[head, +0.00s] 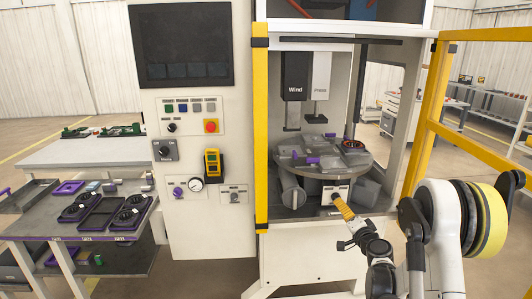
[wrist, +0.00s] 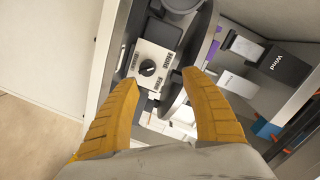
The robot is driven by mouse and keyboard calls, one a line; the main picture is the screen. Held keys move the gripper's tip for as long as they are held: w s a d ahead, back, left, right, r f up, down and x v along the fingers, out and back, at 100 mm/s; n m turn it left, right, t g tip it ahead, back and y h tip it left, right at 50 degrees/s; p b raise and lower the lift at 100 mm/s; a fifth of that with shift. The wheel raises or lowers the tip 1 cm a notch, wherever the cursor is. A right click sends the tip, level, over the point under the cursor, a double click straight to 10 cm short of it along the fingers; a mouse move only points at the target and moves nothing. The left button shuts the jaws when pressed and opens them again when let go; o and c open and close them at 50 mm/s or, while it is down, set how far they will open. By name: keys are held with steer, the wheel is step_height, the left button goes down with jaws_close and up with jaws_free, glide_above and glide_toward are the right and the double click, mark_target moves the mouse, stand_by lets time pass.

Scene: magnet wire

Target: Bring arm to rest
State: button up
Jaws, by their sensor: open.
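My gripper (head: 344,207) has yellow fingers and is at the front opening of the machine, just below the round table. In the wrist view my gripper (wrist: 165,105) is open, with its two yellow fingers apart and nothing between them. Beyond the fingertips is a small pale panel with a black rotary knob (wrist: 148,67). The same panel (head: 336,194) shows below the round table in the head view, close to the fingertips. Whether the fingers touch the panel I cannot tell. My arm reaches in from the lower right.
The round table (head: 325,171) holds grey fixtures and purple parts under the Wind head (head: 295,76). A yellow post (head: 261,130) stands left of the opening and a yellow guard frame (head: 430,110) right. A control cabinet (head: 195,230) and a parts bench (head: 70,222) are left.

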steer(key=s+a+r+n+g+y, duration=0.3)
steer(key=s+a+r+n+g, duration=0.3)
steer(key=s+a+r, duration=0.85)
steer(key=s+f+n+g+h, duration=0.2)
steer(key=s, duration=1.2)
steer(key=s+f+n+g+h, duration=0.1)
steer(key=s+f+n, duration=0.2)
steer(key=s, duration=1.1)
steer(key=shift+s+a+g+h, duration=0.35)
steer(key=shift+a+g+h, duration=0.05)
steer(key=shift+a, duration=0.05)
